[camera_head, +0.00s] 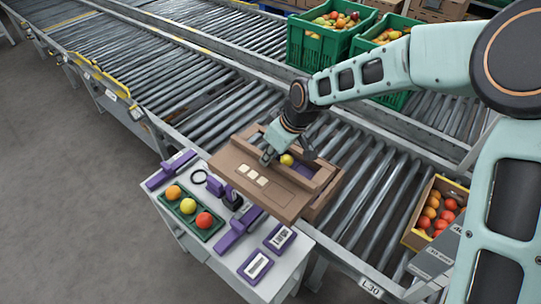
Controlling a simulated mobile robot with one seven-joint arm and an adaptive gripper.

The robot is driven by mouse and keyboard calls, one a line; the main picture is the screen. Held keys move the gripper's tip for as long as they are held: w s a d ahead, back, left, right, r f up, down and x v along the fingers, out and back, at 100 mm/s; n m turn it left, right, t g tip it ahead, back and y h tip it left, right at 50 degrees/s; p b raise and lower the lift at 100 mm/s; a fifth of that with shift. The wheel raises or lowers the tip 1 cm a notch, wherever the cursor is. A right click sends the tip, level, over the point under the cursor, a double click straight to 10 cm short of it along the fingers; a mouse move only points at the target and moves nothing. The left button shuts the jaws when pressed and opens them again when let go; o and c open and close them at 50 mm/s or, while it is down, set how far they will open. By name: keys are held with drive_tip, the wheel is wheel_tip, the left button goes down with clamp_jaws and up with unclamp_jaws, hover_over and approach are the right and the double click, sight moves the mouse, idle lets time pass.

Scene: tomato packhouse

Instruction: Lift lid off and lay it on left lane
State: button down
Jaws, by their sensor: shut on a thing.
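A brown cardboard lid (247,183) with several pale labels lies over the near-left side of a brown box (325,185), shifted off its opening. The open part of the box shows a yellow fruit (287,160) and something purple inside. My gripper (286,155) is above the box at the lid's far edge, shut on the lid; its fingertips are partly hidden. Whether the lid still touches the box rim is unclear. The roller lane (213,108) to the left of the box is bare.
A grey bench (220,262) in front holds a green tray (176,222) of three fruits, purple tools and labels. A fruit carton (412,238) sits right on the rollers. Green crates (310,50) of fruit stand behind. A rail divides the lanes.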

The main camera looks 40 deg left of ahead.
drive_tip(key=shift+r+p, duration=1.65)
drive_tip(key=shift+r, duration=0.85)
drive_tip(key=shift+d, duration=0.1)
